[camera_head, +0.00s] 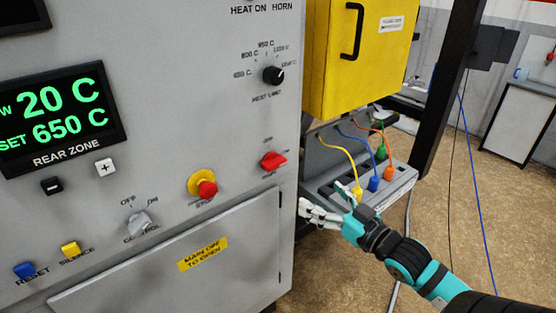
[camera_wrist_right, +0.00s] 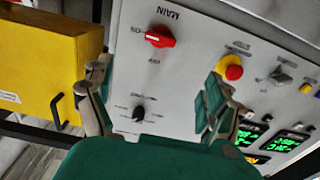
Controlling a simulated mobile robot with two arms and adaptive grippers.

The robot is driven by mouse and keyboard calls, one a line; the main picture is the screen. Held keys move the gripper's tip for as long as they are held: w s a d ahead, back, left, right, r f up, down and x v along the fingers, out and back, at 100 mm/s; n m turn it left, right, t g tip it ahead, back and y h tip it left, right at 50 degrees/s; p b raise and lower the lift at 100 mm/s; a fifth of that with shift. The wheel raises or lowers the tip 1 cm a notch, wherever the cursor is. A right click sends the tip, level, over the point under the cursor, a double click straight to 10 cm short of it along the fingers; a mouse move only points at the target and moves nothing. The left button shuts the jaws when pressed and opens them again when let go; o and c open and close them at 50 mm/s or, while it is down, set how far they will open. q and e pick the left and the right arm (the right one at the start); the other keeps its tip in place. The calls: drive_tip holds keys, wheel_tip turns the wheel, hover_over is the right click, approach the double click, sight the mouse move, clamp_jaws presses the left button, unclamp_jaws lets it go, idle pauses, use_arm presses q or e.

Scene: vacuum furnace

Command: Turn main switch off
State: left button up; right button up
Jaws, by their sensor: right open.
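The main switch (camera_head: 273,159) is a red rotary knob at the right side of the grey control panel. A small label sits above it, and its handle lies roughly sideways, slightly tilted. The same main switch (camera_wrist_right: 160,37) shows near the top of the right wrist view, beside the word MAIN. My right gripper (camera_head: 322,203) is open and empty, to the lower right of the switch, by the cabinet's right edge. In the wrist view the open fingers (camera_wrist_right: 155,95) frame the panel, with the switch beyond them, untouched. My left gripper is not in view.
A red-and-yellow emergency button (camera_head: 203,185) is left of the switch; a black heat-limit knob (camera_head: 273,75) is above. A yellow box (camera_head: 352,65) juts out at right, over a grey terminal unit (camera_head: 400,182) with coloured cables. A panel door (camera_head: 235,240) lies below.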

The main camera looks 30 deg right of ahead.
sight(278, 165)
drive_tip(key=w+p, duration=0.1)
drive_tip(key=w, duration=0.4)
drive_tip(key=w+p, duration=0.1)
drive_tip(key=w, duration=0.5)
drive_tip(key=w+a+p, duration=0.1)
drive_tip(key=w+p, duration=0.1)
drive_tip(key=w, duration=0.3)
drive_tip(key=shift+w, duration=0.15)
drive_tip(key=shift+w+a+f, duration=0.1)
drive_tip(key=shift+w+a, duration=0.05)
drive_tip(key=shift+w, duration=0.25)
drive_tip(key=c, duration=1.2)
